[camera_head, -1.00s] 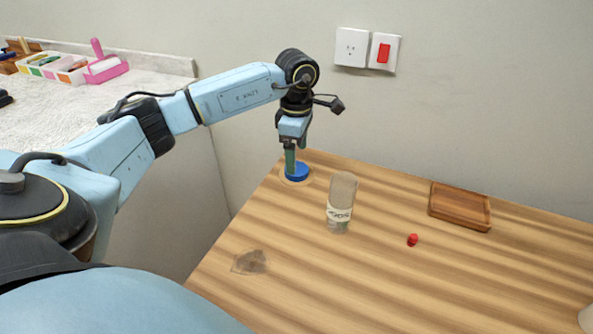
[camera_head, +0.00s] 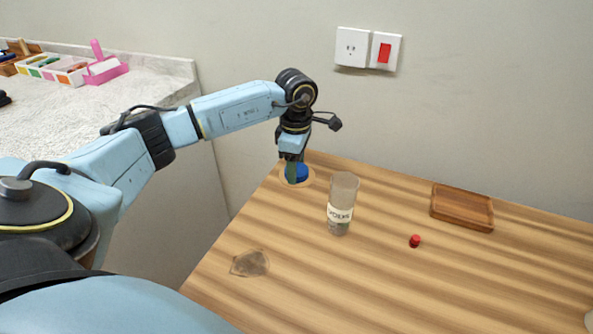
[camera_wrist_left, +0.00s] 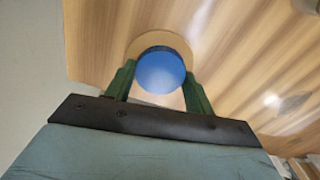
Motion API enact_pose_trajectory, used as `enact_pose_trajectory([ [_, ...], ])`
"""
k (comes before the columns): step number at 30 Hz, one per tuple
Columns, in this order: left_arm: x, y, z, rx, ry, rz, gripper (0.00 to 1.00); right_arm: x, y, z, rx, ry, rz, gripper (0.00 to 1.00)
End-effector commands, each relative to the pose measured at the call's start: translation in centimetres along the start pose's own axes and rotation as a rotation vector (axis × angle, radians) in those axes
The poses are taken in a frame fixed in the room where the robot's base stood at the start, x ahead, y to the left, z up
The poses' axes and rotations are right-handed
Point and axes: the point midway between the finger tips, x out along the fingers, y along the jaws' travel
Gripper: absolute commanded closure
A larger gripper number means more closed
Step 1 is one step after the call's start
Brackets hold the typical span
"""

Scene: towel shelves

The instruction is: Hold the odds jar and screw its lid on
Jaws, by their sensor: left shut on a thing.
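The odds jar (camera_head: 341,190) stands upright and open-topped on the wooden table, a clear jar with a white label and some small contents at its bottom. The blue lid (camera_head: 298,172) is at the table's back left corner, over a pale round coaster. My left gripper (camera_head: 291,178) points down and is shut on the lid. In the left wrist view the blue lid (camera_wrist_left: 161,72) sits between the two green fingers, with the round coaster (camera_wrist_left: 160,38) behind it. I cannot tell whether the lid is clear of the coaster. My right gripper is not in view.
A small red object (camera_head: 415,240) lies right of the jar. A wooden tray (camera_head: 462,208) is at the back right. A flat translucent brown piece (camera_head: 250,263) lies at the front left. The table's middle is mostly clear. A wall with a socket (camera_head: 352,47) stands behind.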

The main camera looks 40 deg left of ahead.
Motion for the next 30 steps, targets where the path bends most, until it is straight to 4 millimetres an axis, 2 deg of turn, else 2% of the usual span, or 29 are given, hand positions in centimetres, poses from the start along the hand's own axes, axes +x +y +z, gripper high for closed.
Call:
enact_pose_trajectory([
  [3,0.0,0.0,0.0,0.000,0.000,0.000,0.71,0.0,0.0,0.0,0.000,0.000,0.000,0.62],
  [10,-0.1,0.0,0.0,0.000,0.000,0.000,0.72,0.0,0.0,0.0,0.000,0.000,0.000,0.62],
  [14,-0.9,0.0,0.0,0.000,-0.001,0.001,0.72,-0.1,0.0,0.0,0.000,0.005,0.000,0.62],
  [17,-2.2,0.1,0.0,0.000,-0.002,0.003,0.72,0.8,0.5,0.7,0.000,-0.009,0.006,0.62],
  [22,-5.7,0.1,0.0,0.000,-0.001,0.004,0.72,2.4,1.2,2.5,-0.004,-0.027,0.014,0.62],
  [27,-8.4,0.1,0.0,0.000,-0.001,0.003,0.72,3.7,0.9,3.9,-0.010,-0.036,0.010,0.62],
  [30,-9.4,0.0,0.0,0.000,-0.001,0.001,0.72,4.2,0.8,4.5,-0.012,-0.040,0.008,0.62],
])
